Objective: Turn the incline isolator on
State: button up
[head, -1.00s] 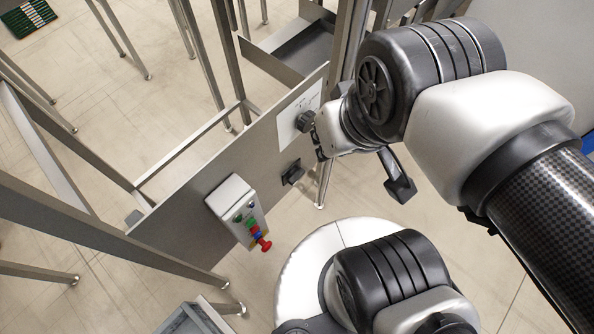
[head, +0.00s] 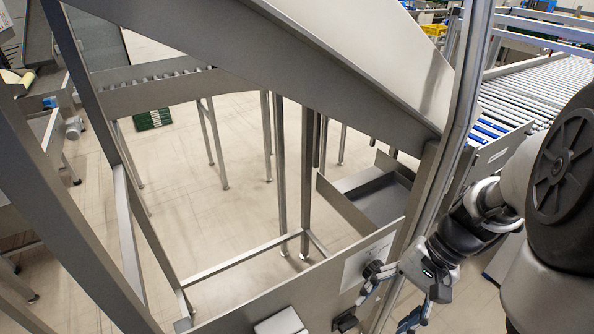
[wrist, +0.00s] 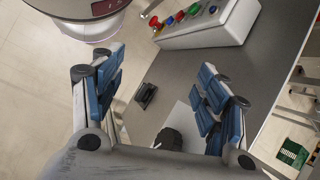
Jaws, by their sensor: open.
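A black rotary knob (head: 373,270) sits on a white plate (head: 358,262) on the grey metal panel below the incline; I take it to be the incline isolator. In the wrist view the knob (wrist: 166,140) shows low between my fingers, partly cut off by the gripper body. Its switch position cannot be told. My gripper (head: 392,304) is beside the knob in the head view. In the wrist view my gripper (wrist: 163,84) is open, with its blue-padded fingers wide apart and nothing between the pads.
A black fitting (wrist: 146,95) is on the panel near the knob. A pale control box (wrist: 208,28) with coloured buttons and a red knob is farther along the panel. Steel legs (head: 281,170) and a metal tray (head: 375,196) stand nearby. A roller conveyor (head: 540,90) is at right.

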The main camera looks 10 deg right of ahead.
jog(key=shift+o, duration=0.4)
jog(key=d+f+m+t+y, duration=0.2)
jog(key=d+f+m+y, duration=0.2)
jog(key=f, duration=0.4)
jog(key=shift+s+d+f+m, duration=0.2)
jog(key=shift+s+d+m, duration=0.2)
jog(key=shift+m, duration=0.2)
jog(key=s+d+f+m+t+y, duration=0.25)
jog(key=f+m+t, duration=0.25)
jog(key=f, duration=0.3)
jog(key=m+t+h, duration=0.6)
jog(key=m+t, duration=0.5)
jog(key=m, duration=0.2)
send_near(351, 328)
jog(key=b+x, duration=0.3)
jog(key=x, duration=0.6)
jog(key=shift+w+a+r+b, duration=0.1)
jog(key=shift+w+b, duration=0.1)
jog(key=shift+b, duration=0.2)
jog(key=c, duration=1.1)
jog(key=shift+o, duration=0.2)
